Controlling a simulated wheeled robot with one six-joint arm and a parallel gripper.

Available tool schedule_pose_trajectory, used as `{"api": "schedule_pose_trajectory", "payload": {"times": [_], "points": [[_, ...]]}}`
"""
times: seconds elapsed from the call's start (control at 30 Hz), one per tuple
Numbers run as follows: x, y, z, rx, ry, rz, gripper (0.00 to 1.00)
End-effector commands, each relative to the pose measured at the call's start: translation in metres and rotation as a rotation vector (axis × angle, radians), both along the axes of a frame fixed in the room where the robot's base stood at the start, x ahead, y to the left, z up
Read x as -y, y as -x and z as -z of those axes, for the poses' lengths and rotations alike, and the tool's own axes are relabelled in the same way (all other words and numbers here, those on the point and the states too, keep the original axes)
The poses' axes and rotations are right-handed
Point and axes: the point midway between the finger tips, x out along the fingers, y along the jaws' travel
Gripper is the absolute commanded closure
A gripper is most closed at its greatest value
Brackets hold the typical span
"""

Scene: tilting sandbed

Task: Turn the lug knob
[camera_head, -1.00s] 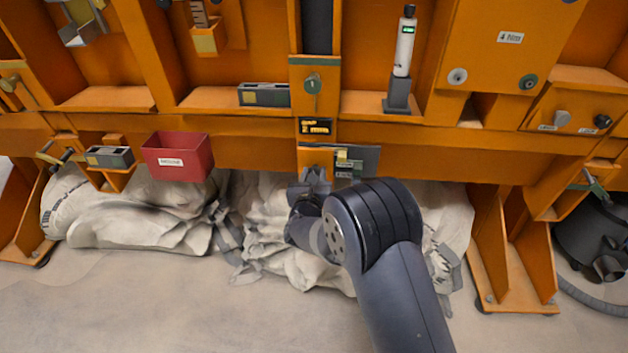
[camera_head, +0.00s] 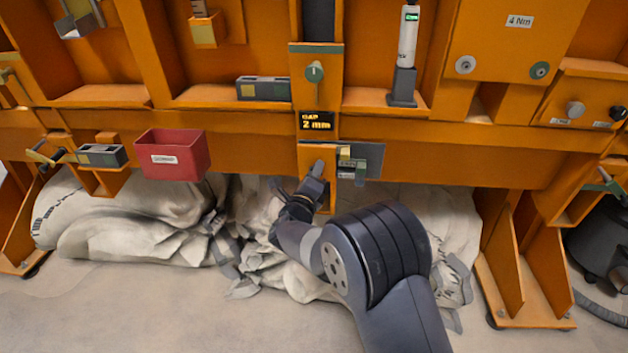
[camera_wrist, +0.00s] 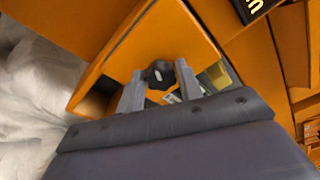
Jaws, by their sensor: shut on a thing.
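The lug knob (camera_wrist: 158,76) is a small dark knob on an orange panel (camera_wrist: 165,38), seen in the wrist view. My gripper (camera_wrist: 160,72) has one grey finger on each side of it and is shut on it. In the head view my gripper (camera_head: 315,186) is at the small orange box below the display, and the knob itself is hidden there. A black display (camera_head: 317,121) above it reads "GAP 2 mm" in yellow.
A grey plate with small blocks (camera_head: 362,160) is just right of my gripper. A red bin (camera_head: 172,156) hangs to the left. A green knob (camera_head: 315,72) is higher up. Pale crumpled sacks (camera_head: 140,228) lie below the orange frame.

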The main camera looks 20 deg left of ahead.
Motion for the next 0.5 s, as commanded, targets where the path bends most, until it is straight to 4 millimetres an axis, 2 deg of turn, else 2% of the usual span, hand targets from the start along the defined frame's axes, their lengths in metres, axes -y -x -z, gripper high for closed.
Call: {"api": "schedule_pose_trajectory", "payload": {"times": [0.5], "points": [[-0.0016, -0.0001, 0.004, 0.114, 0.471, 0.084, 0.88]]}}
